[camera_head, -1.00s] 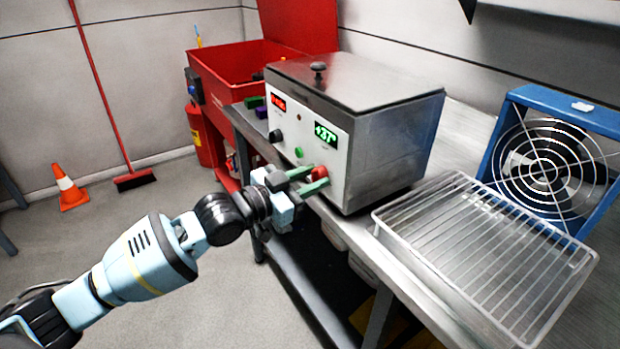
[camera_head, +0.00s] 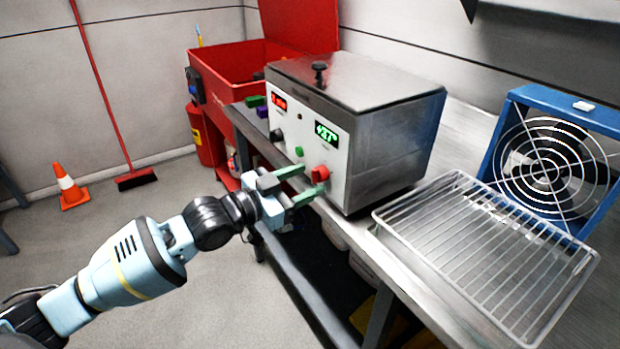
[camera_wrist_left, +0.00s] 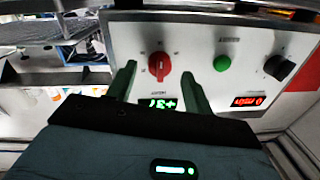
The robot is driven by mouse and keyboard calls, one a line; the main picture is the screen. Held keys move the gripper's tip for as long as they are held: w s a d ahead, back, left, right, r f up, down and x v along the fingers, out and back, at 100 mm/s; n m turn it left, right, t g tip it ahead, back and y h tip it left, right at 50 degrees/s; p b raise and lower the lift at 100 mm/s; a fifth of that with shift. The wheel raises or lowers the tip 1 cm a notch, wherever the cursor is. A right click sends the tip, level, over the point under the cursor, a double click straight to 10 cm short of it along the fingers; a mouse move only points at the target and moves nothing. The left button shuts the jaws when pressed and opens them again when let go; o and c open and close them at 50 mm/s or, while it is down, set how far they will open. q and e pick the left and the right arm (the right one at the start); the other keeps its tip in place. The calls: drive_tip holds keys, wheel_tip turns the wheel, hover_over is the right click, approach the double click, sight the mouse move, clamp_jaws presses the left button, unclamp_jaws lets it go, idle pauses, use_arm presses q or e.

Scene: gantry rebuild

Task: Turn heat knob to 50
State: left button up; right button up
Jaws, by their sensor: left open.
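A steel box with a white front panel (camera_head: 335,158) stands on the bench. A red knob (camera_head: 320,173) sits low on the panel, under a green-lit display (camera_head: 326,134) whose blurred digits look like +37. My left gripper (camera_head: 307,181) is open, its green fingers in front of the panel and just short of the red knob, with nothing held. In the left wrist view the red knob (camera_wrist_left: 159,66) appears in the gap between the two fingertips (camera_wrist_left: 161,68), and the panel appears upside down. The right gripper is not in view.
A green button (camera_head: 299,152), a black knob (camera_head: 276,135) and a red display (camera_head: 279,102) are also on the panel. A wire rack (camera_head: 480,255) and a blue-framed fan (camera_head: 560,160) stand to the right.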

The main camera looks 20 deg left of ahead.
use_arm(q)
drive_tip(key=v, duration=0.6)
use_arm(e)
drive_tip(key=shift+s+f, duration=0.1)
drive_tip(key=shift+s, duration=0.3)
use_arm(q)
drive_tip(key=shift+w, duration=0.1)
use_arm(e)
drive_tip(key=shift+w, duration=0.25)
